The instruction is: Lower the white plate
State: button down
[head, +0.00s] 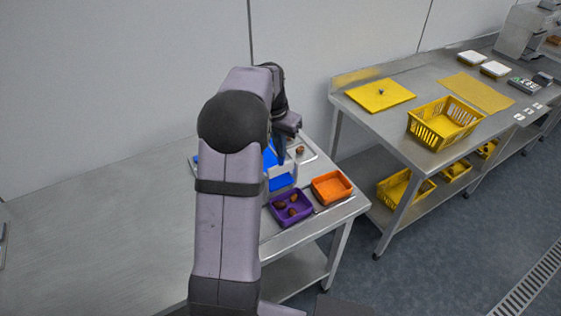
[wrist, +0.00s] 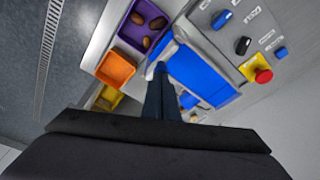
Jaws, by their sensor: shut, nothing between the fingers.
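A pale plate-like part (head: 283,180) shows beside a blue surface (head: 271,158) in the head view, mostly hidden behind my arm. I cannot tell whether it is the white plate or whether it is raised. In the wrist view, my gripper (wrist: 161,70) is shut and empty, its dark fingers together. The fingertips are over or near the edge of the blue surface (wrist: 203,75); contact cannot be told. My gripper's fingertips are hidden in the head view.
A purple tray (head: 274,211) with several dates and an orange tray (head: 318,196) stand at the bench's right end. In the wrist view, a panel carries dark and blue knobs and a red button (wrist: 263,76). The left bench (head: 100,230) is clear. A yellow basket (head: 440,124) stands on another table.

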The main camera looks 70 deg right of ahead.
jog(key=shift+f+b, duration=1.35)
jog(key=shift+f, duration=0.95)
jog(key=shift+r, duration=0.2)
jog(key=shift+r+p, duration=2.95)
jog(key=shift+r, duration=0.45)
